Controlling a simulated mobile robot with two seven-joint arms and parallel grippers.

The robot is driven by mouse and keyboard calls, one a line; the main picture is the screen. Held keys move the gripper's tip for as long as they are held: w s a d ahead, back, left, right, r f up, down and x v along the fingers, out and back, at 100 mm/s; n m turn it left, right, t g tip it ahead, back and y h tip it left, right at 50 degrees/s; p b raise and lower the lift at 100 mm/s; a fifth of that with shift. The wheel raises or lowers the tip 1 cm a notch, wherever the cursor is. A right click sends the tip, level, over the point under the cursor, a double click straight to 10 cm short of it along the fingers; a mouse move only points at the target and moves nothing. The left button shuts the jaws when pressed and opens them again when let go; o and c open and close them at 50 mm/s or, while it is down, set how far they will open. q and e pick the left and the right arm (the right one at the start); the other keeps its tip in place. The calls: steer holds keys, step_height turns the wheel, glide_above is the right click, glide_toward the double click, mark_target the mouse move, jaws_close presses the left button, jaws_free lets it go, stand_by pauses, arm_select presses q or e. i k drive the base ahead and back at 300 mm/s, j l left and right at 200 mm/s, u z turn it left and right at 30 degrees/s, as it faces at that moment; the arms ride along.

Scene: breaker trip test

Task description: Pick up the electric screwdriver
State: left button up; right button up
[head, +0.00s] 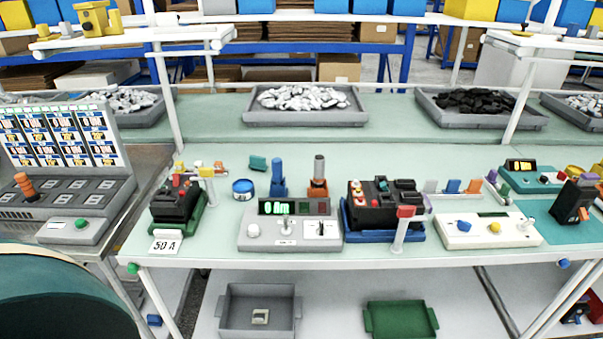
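No gripper of mine shows in the head view. Two upright tools stand in holders behind the grey test box at the middle of the bench. One is an upright blue tool (278,176). The other has a grey cylindrical top (319,168) above an orange-brown base (318,188). Either could be the electric screwdriver; I cannot tell which at this size. Their lower ends are partly hidden by the holders and the test box.
The grey test box (254,234) has a green display. Black breakers stand on a green fixture (190,222) and a blue fixture (360,234). A white box (482,240) with buttons is to the right. Grey trays (300,118) line the back.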

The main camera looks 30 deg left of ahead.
mark_target(319, 160)
steer(key=u, duration=1.75)
steer(key=i+j+z, duration=0.15)
steer(key=i, duration=0.25)
steer(key=i+j+z, duration=0.15)
steer(key=i+j, duration=0.15)
steer(key=k+l+u, duration=0.1)
steer(key=l, duration=0.2)
steer(key=k+l+u, duration=0.1)
steer(key=l, duration=0.2)
